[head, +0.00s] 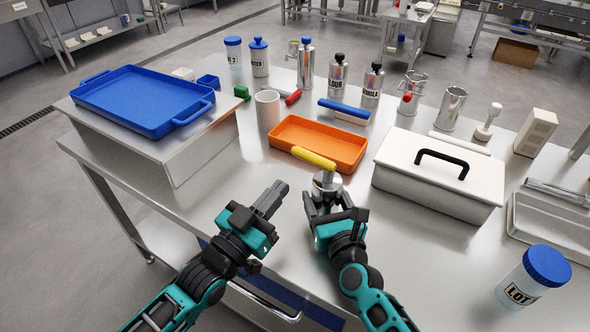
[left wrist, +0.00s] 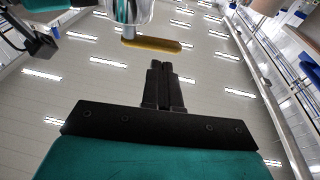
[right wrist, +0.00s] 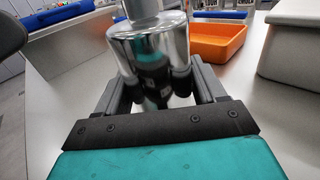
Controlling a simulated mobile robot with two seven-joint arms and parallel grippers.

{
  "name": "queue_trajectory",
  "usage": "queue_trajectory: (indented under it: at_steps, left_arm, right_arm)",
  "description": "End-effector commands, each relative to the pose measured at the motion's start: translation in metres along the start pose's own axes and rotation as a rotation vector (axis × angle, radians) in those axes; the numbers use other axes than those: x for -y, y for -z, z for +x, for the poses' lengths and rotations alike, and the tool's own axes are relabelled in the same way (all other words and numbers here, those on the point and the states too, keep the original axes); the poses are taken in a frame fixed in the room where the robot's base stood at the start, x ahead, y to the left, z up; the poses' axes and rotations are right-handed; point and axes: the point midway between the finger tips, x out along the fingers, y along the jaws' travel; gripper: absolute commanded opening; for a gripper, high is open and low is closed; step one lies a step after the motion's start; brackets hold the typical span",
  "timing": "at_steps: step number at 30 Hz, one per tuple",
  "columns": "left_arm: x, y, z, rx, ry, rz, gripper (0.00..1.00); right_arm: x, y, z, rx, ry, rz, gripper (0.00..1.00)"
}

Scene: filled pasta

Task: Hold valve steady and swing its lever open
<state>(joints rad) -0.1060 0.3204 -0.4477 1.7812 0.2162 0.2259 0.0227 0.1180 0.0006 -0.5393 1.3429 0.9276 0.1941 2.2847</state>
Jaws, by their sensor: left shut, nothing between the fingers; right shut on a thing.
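The valve (head: 327,186) is a shiny metal body with a yellow lever (head: 313,158) on top. The lever points toward the left and back in the head view, over the near edge of the orange tray. My right gripper (head: 325,203) is shut on the valve body, which also fills the middle of the right wrist view (right wrist: 150,50). My left gripper (head: 277,190) is shut and empty, left of the valve and apart from it. In the left wrist view the yellow lever (left wrist: 152,44) lies beyond the closed left fingertips (left wrist: 158,66).
The orange tray (head: 350,168) lies behind the valve. A white box with a black handle (head: 400,175) stands to the right. A blue tray (head: 118,118) rests on a raised platform at left. Bottles and metal jugs line the back.

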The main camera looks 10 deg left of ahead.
Motion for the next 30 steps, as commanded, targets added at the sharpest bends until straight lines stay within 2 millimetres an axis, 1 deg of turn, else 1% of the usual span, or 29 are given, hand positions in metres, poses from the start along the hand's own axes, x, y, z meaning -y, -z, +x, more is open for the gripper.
queue_trajectory:
  at_steps: [1, 6, 9, 12, 16, 30]
  left_arm:
    - [0.000, 0.001, 0.012, -0.003, 0.000, 0.000, 0.00]
    - [0.000, 0.001, 0.041, -0.001, 0.000, 0.000, 0.00]
    - [0.000, 0.000, 0.053, -0.001, 0.000, 0.000, 0.00]
    - [0.000, 0.000, 0.059, 0.000, 0.000, -0.001, 0.00]
    - [0.000, 0.000, 0.062, 0.001, -0.001, -0.001, 0.00]
    - [0.000, 0.000, 0.064, -0.003, -0.024, -0.001, 0.00]
  right_arm:
    - [0.000, 0.000, 0.000, 0.000, 0.000, 0.000, 0.31]
    - [0.000, 0.000, 0.000, 0.000, 0.000, 0.000, 0.31]
    - [0.000, 0.000, 0.000, 0.000, 0.000, 0.000, 0.31]
    - [0.000, 0.000, 0.000, 0.000, 0.000, 0.000, 0.31]
    - [0.000, 0.000, 0.000, 0.000, 0.000, 0.000, 0.31]
    - [0.000, 0.000, 0.000, 0.000, 0.000, 0.000, 0.31]
